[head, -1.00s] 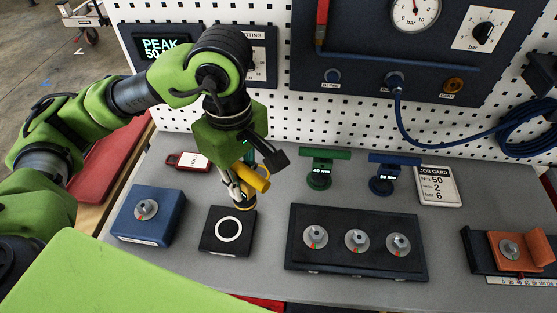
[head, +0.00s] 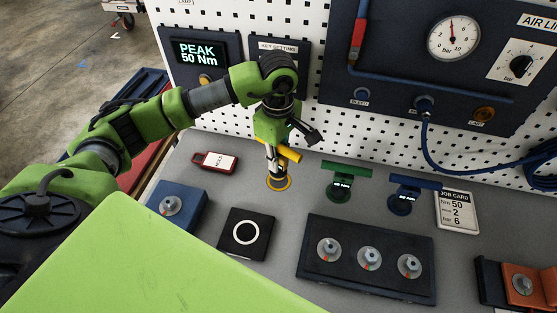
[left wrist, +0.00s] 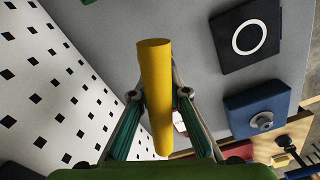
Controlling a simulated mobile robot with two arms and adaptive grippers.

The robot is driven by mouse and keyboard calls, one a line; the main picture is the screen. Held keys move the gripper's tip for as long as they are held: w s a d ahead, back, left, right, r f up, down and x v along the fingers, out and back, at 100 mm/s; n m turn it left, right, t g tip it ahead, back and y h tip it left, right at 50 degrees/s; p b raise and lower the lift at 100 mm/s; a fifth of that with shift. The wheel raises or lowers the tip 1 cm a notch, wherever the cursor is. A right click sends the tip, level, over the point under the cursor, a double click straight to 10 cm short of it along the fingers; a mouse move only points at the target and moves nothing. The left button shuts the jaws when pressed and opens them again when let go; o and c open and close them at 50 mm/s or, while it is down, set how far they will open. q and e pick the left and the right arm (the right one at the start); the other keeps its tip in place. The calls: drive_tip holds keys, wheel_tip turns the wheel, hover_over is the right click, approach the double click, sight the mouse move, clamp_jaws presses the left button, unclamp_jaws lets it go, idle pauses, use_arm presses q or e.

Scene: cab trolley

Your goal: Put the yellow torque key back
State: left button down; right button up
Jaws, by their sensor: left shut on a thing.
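The yellow torque key (head: 289,153) is in my left gripper (head: 272,150), which is shut on its yellow T-handle. The handle also shows in the left wrist view (left wrist: 155,85), between the two fingers. The key looks roughly upright over a yellow ring (head: 279,184) on the grey bench, left of the green key. Whether its lower end touches the bench there I cannot tell. A green key (head: 339,188) and a blue key (head: 402,200) stand in a row to the right. My right gripper is not in view.
A black pad with a white ring (head: 246,234), a blue block (head: 178,209) and a red tag (head: 215,162) are near. A black plate with three bolts (head: 366,283) lies in front. A white pegboard (head: 320,140) rises behind; a job card (head: 456,212) is right.

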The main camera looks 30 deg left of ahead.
use_arm(q)
drive_tip(key=shift+w+a+f, duration=0.25)
drive_tip(key=shift+w+f, duration=0.35)
drive_tip(key=shift+f, duration=0.1)
wheel_tip(320, 180, down, 3)
drive_tip(key=shift+f+p, duration=0.1)
drive_tip(key=shift+p, duration=0.5)
drive_tip(key=shift+f+b, duration=0.15)
drive_tip(key=shift+b, duration=0.15)
drive_tip(key=c, duration=1.9)
unclamp_jaws()
